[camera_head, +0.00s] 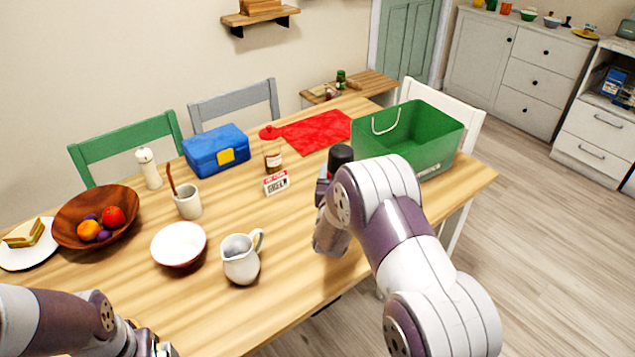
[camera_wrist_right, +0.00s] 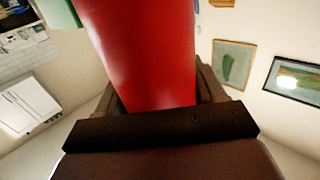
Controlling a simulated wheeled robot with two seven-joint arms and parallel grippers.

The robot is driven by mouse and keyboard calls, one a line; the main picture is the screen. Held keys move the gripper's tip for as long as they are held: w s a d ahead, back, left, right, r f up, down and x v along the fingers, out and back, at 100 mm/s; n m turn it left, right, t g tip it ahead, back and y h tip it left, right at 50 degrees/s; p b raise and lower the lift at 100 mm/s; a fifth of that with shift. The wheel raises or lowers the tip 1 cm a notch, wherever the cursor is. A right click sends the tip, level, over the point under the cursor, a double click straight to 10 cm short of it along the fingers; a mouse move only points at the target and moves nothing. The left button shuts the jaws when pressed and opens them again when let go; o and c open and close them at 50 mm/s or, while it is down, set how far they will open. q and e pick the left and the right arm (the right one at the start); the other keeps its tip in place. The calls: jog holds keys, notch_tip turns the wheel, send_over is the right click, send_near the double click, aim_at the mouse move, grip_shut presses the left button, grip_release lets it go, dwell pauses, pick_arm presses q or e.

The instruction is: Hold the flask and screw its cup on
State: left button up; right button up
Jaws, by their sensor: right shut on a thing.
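A red cylinder (camera_wrist_right: 145,50), apparently the flask's body, stands between the fingers of my right gripper (camera_wrist_right: 160,92) in the right wrist view. In the head view a dark round top (camera_head: 341,156) rises above that gripper, next to the green box; my right arm hides the rest. I cannot tell whether this top is the cup or a stopper. A small red rounded thing (camera_head: 268,132) lies by the red cloth; I cannot tell if it is the cup. My left gripper (camera_head: 152,345) is at the bottom edge, partly cut off, its fingers unclear.
A green open box (camera_head: 440,150) stands right of my right gripper. A sign (camera_head: 276,183), jar (camera_head: 273,160), white pitcher (camera_head: 241,262), bowl (camera_head: 179,246), utensil cup (camera_head: 188,203) and blue lunch box (camera_head: 215,150) stand leftward. The table (camera_head: 290,225) is bare between pitcher and sign.

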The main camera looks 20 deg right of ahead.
jog(key=shift+s+d+r, duration=0.3)
jog(key=shift+d+r, duration=0.2)
jog(key=shift+d, duration=0.15)
jog(key=shift+s+d+r, duration=0.3)
jog(key=shift+d+r, duration=0.15)
jog(key=shift+d, duration=0.15)
jog(key=shift+r, duration=0.1)
jog(key=shift+a+r+n+y, duration=0.4)
jog(key=shift+a+r+y, duration=0.15)
jog(key=shift+r, duration=0.1)
jog(key=s+a+f+n+t+y+p, duration=0.1)
jog(key=s+a+f+n+y+p, duration=0.3)
jog(key=s+a+f, duration=0.5)
jog(key=s+f+y+p, duration=0.1)
jog(key=s+y+p, duration=0.1)
jog(key=s, duration=0.1)
jog(key=shift+s+a+t+y+p, duration=0.2)
jog(key=shift+a+t+y+p, duration=0.15)
jog(key=shift+t+p, duration=0.05)
jog(key=shift+a+n, duration=0.1)
jog(key=shift+n, duration=0.2)
